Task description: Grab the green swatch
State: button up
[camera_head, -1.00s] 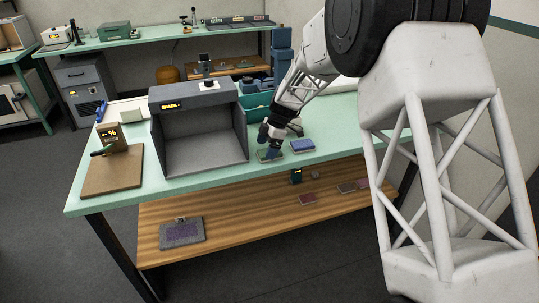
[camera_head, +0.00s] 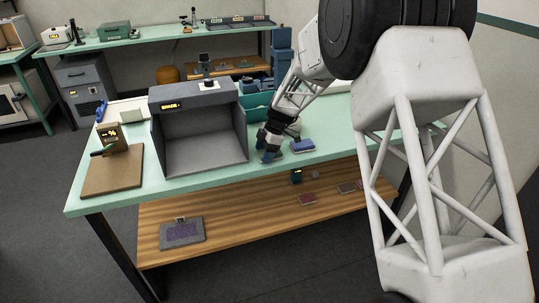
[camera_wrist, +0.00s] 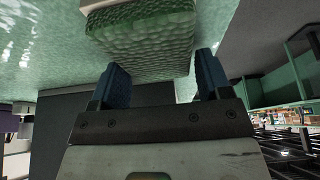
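The green swatch (camera_wrist: 145,35) is a pebbly green block with a pale edge at the top of the wrist view. It is close to my fingertips, and its near part reaches toward the gap between them. My gripper (camera_wrist: 162,72) has two blue-padded fingers set wide apart, with no clear contact on the swatch. In the head view my gripper (camera_head: 267,154) points down at the front of the mint table, left of a blue swatch (camera_head: 302,146). The green swatch is mostly or wholly hidden behind the gripper there.
A grey open-fronted booth (camera_head: 200,130) stands close on the gripper's left. A brown board (camera_head: 112,172) with a small display lies further left. A teal bin (camera_head: 256,103) stands behind. The wooden lower shelf (camera_head: 260,215) holds several swatches. The table's front edge is near.

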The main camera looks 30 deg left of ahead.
jog(key=c, duration=0.5)
jog(key=shift+r, duration=0.1)
jog(key=shift+r, duration=0.75)
notch_tip(320, 180, up, 2)
jog(key=s+d, duration=0.3)
jog(key=s, duration=0.1)
jog(key=s+d+r, duration=0.1)
jog(key=s+d, duration=0.2)
jog(key=s, duration=0.1)
jog(key=s+d, duration=0.4)
jog(key=shift+s+r, duration=0.2)
